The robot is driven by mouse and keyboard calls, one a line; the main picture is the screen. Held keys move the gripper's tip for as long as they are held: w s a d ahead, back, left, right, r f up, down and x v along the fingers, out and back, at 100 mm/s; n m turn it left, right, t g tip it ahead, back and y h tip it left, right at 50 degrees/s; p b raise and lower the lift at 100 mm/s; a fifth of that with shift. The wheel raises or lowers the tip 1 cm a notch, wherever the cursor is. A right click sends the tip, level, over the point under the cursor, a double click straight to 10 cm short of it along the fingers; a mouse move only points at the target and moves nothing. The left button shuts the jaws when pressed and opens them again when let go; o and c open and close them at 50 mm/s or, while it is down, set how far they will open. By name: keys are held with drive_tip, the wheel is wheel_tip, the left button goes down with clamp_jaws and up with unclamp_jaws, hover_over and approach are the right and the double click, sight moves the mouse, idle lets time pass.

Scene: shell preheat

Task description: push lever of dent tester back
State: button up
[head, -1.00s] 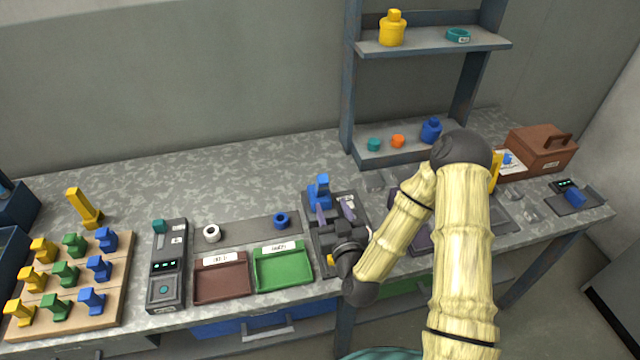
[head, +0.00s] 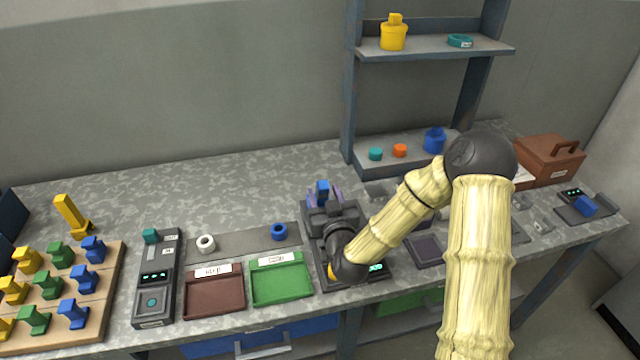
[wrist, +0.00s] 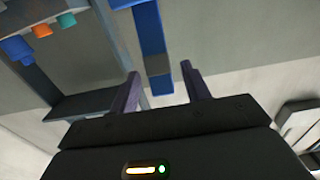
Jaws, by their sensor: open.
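The dent tester (head: 312,262) is a dark grey device on the bench with a green-lit display at its front right. Its blue lever (head: 323,186) stands up at the back, the lower part hidden behind my gripper. In the wrist view the lever (wrist: 151,40) is a blue bar with a grey band. My gripper (head: 324,197) is open, its purple fingers apart, over the tester. In the wrist view the fingers (wrist: 160,73) stand on either side of the lever's line, with clear gaps; contact cannot be told. My wrist hides much of the tester.
Left of the tester are a green tray (head: 282,283), a brown tray (head: 214,299) and a grey device with a teal knob (head: 150,236). A shelf unit (head: 430,52) stands behind to the right. A brown box (head: 548,160) is at the far right.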

drive_tip(key=x, duration=0.5)
drive_tip(key=shift+p, duration=0.3)
clamp_jaws()
